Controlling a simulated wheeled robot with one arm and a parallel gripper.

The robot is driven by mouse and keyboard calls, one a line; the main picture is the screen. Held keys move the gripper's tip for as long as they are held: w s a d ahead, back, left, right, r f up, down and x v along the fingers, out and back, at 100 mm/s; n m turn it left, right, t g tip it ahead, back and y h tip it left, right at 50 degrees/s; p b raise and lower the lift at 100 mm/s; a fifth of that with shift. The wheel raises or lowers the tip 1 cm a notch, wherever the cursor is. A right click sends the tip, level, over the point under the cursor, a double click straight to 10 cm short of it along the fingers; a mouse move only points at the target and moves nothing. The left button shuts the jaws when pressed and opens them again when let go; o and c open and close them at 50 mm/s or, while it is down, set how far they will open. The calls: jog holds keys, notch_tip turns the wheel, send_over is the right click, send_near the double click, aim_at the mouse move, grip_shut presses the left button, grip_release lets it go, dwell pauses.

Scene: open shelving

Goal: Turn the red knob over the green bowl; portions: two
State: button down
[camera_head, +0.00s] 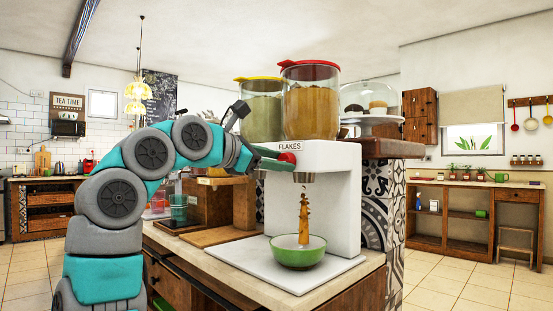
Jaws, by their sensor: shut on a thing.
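The red knob (289,158) is on the front of a white dispenser (338,190), beside a label reading FLAKES. My gripper (274,159) comes in from the left and is shut on the knob, with its fingers above and below it. A stream of brown flakes (304,215) falls from the spout (303,178) under the label. It drops into the green bowl (298,258), which stands upright on the white base plate (338,266) below. How much lies in the bowl cannot be told.
A red-lidded canister (311,105) of brown flakes and a yellow-lidded canister (262,112) stand on top. A cake dome (370,97) stands behind at the right. Green cups (179,207) and a wooden board (212,235) are on the counter at the left.

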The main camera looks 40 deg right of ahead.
dwell(0.4)
jog(key=shift+c, duration=1.6)
grip_release()
jog(key=shift+a, duration=0.1)
jog(key=a+r, duration=0.1)
jog(key=a, duration=0.6)
jog(key=shift+s+a, duration=0.25)
jog(key=shift+s, duration=0.05)
